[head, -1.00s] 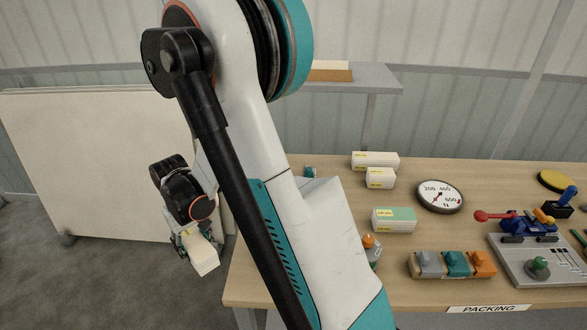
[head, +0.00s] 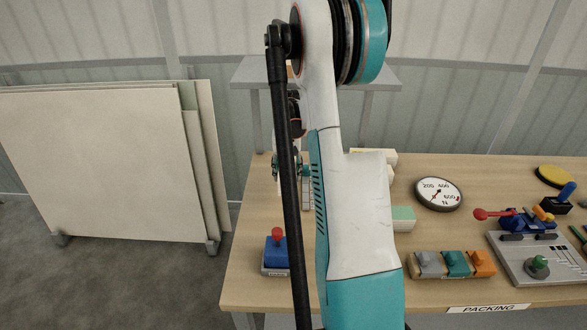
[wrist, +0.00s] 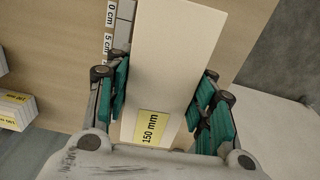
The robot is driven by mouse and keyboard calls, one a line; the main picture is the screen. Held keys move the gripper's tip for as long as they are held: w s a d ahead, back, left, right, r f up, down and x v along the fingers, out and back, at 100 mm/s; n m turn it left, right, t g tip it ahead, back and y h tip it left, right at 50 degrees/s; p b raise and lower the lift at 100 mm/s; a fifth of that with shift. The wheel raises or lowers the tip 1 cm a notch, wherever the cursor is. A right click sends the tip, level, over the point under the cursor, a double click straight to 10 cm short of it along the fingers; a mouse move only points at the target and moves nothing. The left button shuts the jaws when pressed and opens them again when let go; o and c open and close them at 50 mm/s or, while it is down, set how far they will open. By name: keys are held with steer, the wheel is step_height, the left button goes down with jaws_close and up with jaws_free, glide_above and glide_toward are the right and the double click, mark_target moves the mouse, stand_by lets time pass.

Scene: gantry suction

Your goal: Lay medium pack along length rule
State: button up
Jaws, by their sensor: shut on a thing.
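A long cream pack (wrist: 172,60) with a yellow "150 mm" label fills the middle of the wrist view. My gripper (wrist: 163,95) has its teal-padded fingers shut on the pack's two long sides. The length rule (wrist: 123,30), marked "0 cm" and "5 cm", lies on the tabletop close to the pack's left side, partly hidden by the pack and a finger. I cannot tell whether the pack touches the table. In the head view the rule (head: 307,194) shows only in part, and my arm covers most of my gripper and the pack.
Other pale packs (wrist: 14,110) lie at the left in the wrist view. In the head view a green-topped pack (head: 403,219), a round dial (head: 438,194), a row of clamps (head: 453,264) and a blue block with a red knob (head: 276,252) stand on the table. Boards (head: 95,165) lean at left.

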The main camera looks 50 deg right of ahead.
steer(key=shift+s+d+r, duration=0.1)
steer(key=shift+s+d, duration=0.15)
steer(key=shift+d, duration=0.3)
steer(key=shift+s+d+r, duration=0.1)
steer(key=shift+s+d, duration=0.15)
steer(key=shift+d, duration=0.25)
steer(key=shift+a+f, duration=0.1)
steer(key=shift+f, duration=0.15)
steer(key=shift+f+b, duration=2.05)
steer(key=shift+f, duration=0.65)
steer(key=shift+f+b, duration=1.25)
steer(key=shift+f, duration=0.25)
steer(key=o, duration=1.4)
steer(key=shift+r, duration=3.7)
